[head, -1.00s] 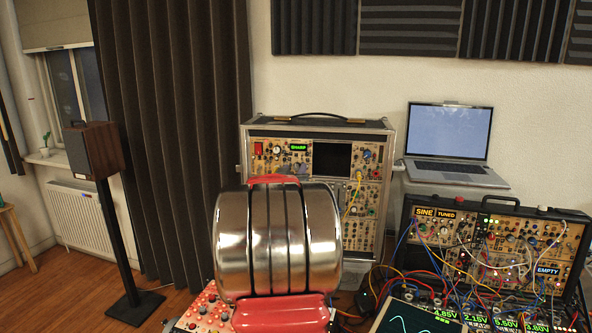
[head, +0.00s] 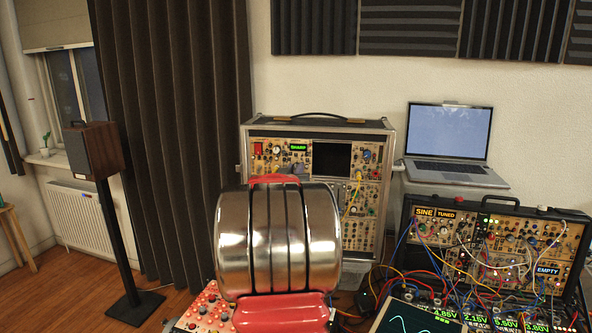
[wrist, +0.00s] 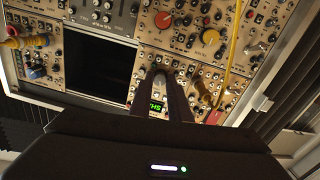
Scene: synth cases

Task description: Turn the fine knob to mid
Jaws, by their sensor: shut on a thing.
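My gripper (wrist: 165,74) reaches into the wrist view from below, with its two dark fingers close together against the tan module panel (wrist: 255,28). It is shut on a small knob at the fingertips. The fingers hide most of this knob, and I cannot read its label or pointer. A green display (wrist: 155,107) shows partly between the fingers. In the head view the same display (head: 299,147) reads SHARP, on the tall case (head: 392,134).
A yellow cable (wrist: 232,45) hangs just right of the fingers, with other small knobs around. A black screen (wrist: 90,68) lies to the left. At right in the head view stand a laptop (head: 447,130) and a second, heavily cabled case (head: 500,207).

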